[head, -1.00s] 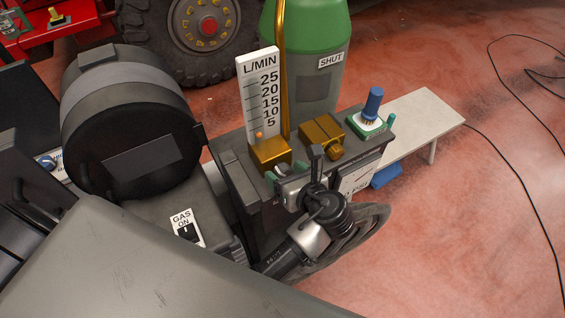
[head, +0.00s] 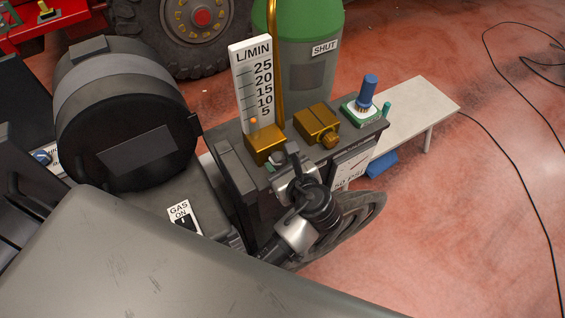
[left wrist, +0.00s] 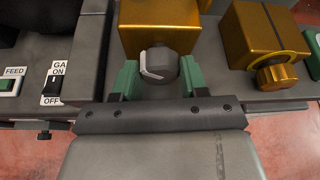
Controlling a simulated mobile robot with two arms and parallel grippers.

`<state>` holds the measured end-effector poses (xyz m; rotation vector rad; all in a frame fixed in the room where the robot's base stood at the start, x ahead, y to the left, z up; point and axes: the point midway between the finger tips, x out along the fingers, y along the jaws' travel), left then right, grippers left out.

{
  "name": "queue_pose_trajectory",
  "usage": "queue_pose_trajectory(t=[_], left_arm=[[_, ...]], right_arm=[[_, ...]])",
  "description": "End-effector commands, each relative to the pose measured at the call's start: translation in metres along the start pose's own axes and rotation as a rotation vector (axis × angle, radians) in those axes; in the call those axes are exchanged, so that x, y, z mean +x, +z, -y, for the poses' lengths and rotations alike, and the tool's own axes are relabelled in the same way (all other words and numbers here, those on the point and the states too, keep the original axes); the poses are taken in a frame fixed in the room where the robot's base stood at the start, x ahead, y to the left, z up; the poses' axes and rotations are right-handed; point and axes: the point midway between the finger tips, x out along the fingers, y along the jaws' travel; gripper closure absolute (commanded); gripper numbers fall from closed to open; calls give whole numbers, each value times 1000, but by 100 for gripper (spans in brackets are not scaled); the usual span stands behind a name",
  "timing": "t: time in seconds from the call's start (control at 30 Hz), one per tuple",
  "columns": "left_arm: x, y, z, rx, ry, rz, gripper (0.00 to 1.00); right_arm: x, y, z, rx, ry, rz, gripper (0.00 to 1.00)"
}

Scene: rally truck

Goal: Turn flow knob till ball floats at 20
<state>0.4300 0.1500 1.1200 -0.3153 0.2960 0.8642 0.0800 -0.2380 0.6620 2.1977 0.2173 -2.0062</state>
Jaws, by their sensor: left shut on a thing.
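The flow gauge (head: 250,85) is a white upright plate marked L/MIN, with numbers 5 to 25. Its small orange ball (head: 253,120) sits near the bottom, at or just below the 5 mark. A brass block (head: 265,143) stands at its foot. The flow knob (left wrist: 158,64), dark grey with a white pointer line, projects from the brass block in the left wrist view. My left gripper (left wrist: 158,75) has its green fingers on either side of the knob and is shut on it. In the head view the gripper (head: 277,163) mostly hides the knob. My right gripper is out of view.
A second brass block with a round knob (head: 328,140) stands to the right, then a blue-handled brush (head: 368,92). A GAS switch (head: 181,219) is at ON. A pale bench (head: 420,105) is at the right.

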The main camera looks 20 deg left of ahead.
Motion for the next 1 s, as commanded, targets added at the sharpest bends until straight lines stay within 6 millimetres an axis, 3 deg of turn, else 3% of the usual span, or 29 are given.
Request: queue_pose_trajectory(t=[0.2, 0.53, 0.57, 0.7, 1.0], left_arm=[[1, 0, -2, -150, -61, 3, 81], [1, 1, -1, -169, -69, 4, 81], [1, 1, -1, -169, -69, 4, 55], [1, 1, -1, -168, -68, 3, 34], [1, 1, -1, -168, -69, 1, 31]], right_arm=[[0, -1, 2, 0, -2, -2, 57], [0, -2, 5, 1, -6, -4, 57], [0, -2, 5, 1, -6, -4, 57], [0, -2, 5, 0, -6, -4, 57], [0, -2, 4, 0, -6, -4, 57]])
